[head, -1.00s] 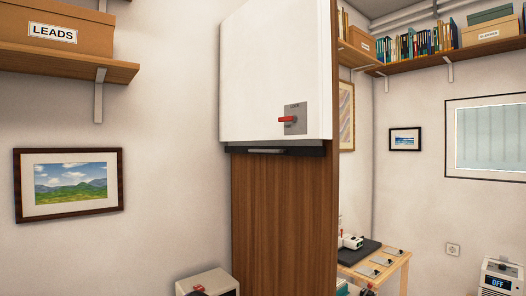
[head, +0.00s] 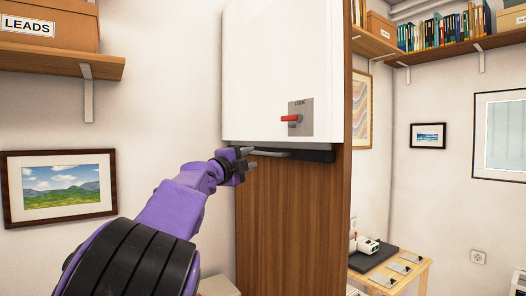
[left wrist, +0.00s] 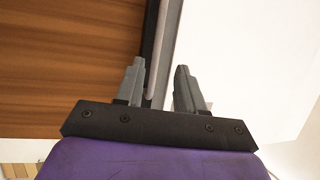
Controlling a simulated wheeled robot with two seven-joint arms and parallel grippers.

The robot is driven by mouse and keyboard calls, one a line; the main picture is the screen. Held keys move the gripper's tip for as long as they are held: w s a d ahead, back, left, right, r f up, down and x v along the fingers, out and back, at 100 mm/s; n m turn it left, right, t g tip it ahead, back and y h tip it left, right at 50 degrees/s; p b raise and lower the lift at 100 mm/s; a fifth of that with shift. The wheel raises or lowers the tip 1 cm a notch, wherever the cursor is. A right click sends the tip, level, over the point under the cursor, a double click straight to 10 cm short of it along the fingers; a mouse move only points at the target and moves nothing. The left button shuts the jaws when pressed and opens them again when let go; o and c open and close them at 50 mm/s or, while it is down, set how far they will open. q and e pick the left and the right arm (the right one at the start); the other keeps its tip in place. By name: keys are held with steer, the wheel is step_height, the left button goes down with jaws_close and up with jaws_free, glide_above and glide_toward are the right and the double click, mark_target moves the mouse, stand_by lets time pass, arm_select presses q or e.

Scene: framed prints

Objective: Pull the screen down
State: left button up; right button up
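The screen unit is a white case (head: 265,70) on a tall wooden panel (head: 290,220). A black bar (head: 318,156) runs along its lower edge with a grey handle (head: 285,154). A grey plate marked LOCK with a red lever (head: 290,118) is on the case front; the lever lies level, pointing left. My left gripper (head: 248,160) is at the left end of the handle. In the left wrist view its fingers (left wrist: 157,85) are apart, with the dark and grey strips of the lower edge running between them. No clear contact shows. My right gripper is out of view.
A shelf with a LEADS box (head: 48,25) is at upper left, above a framed landscape (head: 60,185). To the right stand a small wooden table (head: 415,275) and a book shelf (head: 460,48). The space before the wooden panel is clear.

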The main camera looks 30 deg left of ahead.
mark_target(262, 154)
arm_select(q)
steer(key=w+p, duration=0.1)
steer(key=w, duration=0.1)
steer(key=w+p, duration=0.2)
steer(key=w, duration=0.1)
steer(key=w+r+p, duration=0.1)
steer(key=w, duration=0.2)
steer(key=shift+w+d, duration=0.1)
steer(key=shift+w, duration=0.15)
steer(key=shift+s, duration=0.1)
jaws_close()
